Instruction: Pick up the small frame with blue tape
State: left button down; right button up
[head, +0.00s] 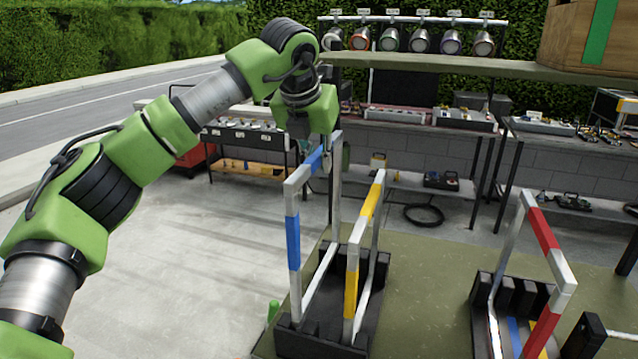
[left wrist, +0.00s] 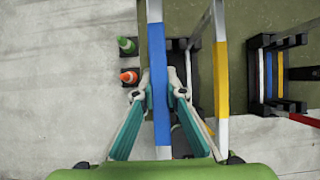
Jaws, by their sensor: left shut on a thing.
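The small frame with blue tape (head: 293,243) is a white upright hoop with blue bands. It stands in a black slotted base (head: 376,275) at the middle of the head view. My left gripper (head: 324,152) comes down from above onto its top bar, at a blue band. In the left wrist view, the teal fingers of the gripper (left wrist: 160,95) lie on both sides of the blue-banded bar (left wrist: 158,60), shut on it. The lower ends of the frame are partly hidden by the base and a neighbouring frame. My right gripper is not seen.
A yellow-banded frame (head: 352,280) stands close to the right in the same base. A red-banded frame (head: 543,232) stands farther right in another black base. Green (left wrist: 127,45) and orange (left wrist: 129,77) cones are at the left. Shelves (head: 440,62) stand behind.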

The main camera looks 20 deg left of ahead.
pick_arm(q)
notch_tip(320, 180, up, 4)
jog(key=shift+r, duration=0.1)
jog(key=shift+s+f+b, duration=0.2)
jog(key=shift+s+b, duration=0.1)
jog(key=shift+b, duration=0.2)
jog(key=shift+s+b, duration=0.45)
jog(key=shift+s, duration=0.25)
jog(key=s+b, duration=0.2)
jog(key=s, duration=0.3)
jog(key=s+b, duration=0.2)
jog(key=s, duration=0.2)
jog(key=s+b, duration=0.2)
jog(key=s, duration=0.3)
jog(key=shift+s+a, duration=0.35)
jog(key=shift+s+r, duration=0.1)
jog(key=shift+s, duration=0.25)
notch_tip(320, 180, up, 11)
jog(key=p, duration=1)
send_over(288, 195)
jog(key=s, duration=0.3)
jog(key=shift+s+a, duration=0.1)
